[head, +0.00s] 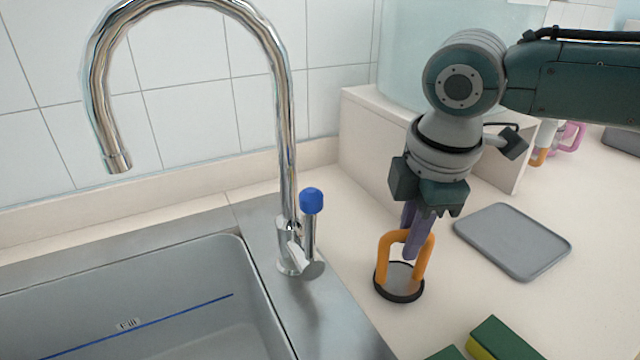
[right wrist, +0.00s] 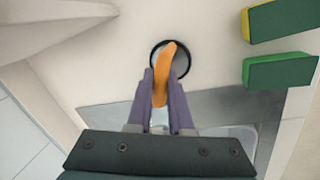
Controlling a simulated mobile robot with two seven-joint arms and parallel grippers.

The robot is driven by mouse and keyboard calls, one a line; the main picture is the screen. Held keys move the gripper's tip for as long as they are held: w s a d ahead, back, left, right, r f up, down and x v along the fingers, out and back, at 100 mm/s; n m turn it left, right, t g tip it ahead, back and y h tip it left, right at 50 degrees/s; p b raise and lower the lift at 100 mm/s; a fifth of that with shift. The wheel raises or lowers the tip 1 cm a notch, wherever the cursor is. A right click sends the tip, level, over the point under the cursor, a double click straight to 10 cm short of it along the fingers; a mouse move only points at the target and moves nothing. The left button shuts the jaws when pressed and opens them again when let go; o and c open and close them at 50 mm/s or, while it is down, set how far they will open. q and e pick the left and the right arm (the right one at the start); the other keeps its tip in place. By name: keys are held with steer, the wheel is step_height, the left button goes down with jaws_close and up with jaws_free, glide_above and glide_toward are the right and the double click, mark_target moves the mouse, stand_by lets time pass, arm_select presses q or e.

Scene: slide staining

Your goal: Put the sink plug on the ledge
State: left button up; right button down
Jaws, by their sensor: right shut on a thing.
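The sink plug (head: 399,285) is a dark-rimmed disc with a tall orange loop handle. It is upright at the counter, right of the tap; whether its base touches the counter is hard to tell. My right gripper (head: 411,245) points down from above and is shut on the top of the orange handle. In the right wrist view, the plug's handle (right wrist: 164,62) lies between the purple fingers (right wrist: 162,88). A pale raised ledge (head: 365,150) stands behind the gripper, its right part hidden by my arm. My left gripper is not in view.
A steel sink (head: 150,290) with a curved tap (head: 288,150) and blue-topped lever (head: 311,200) lies left. A grey mat (head: 512,241) lies right of the plug. Green and yellow sponges (head: 500,340) are in front. Clear counter surrounds the plug.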

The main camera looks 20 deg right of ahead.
steer(key=shift+f, duration=0.1)
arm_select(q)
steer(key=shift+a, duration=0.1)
arm_select(e)
steer(key=c, duration=0.8)
jaws_free()
step_height(320, 180, up, 12)
steer(key=s+p, duration=0.2)
steer(key=s+a+f+m+t+y, duration=0.1)
steer(key=s+a+f+m+y, duration=0.1)
steer(key=s+a+f, duration=0.3)
steer(key=s+a+f+m+y, duration=0.1)
steer(key=s+a+f+m, duration=0.2)
steer(key=s+a, duration=0.35)
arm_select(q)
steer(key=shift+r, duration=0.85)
arm_select(e)
steer(key=s+d+m, duration=0.1)
steer(key=s+m, duration=0.1)
steer(key=s+d+f+m+h, duration=0.1)
steer(key=s+d+m, duration=0.1)
steer(key=s+m, duration=0.1)
steer(key=s+d+f+m+h, duration=0.1)
steer(key=s+d+m, duration=0.1)
steer(key=shift+s+d+t, duration=0.15)
steer(key=shift+s+t, duration=0.05)
steer(key=shift+t, duration=0.1)
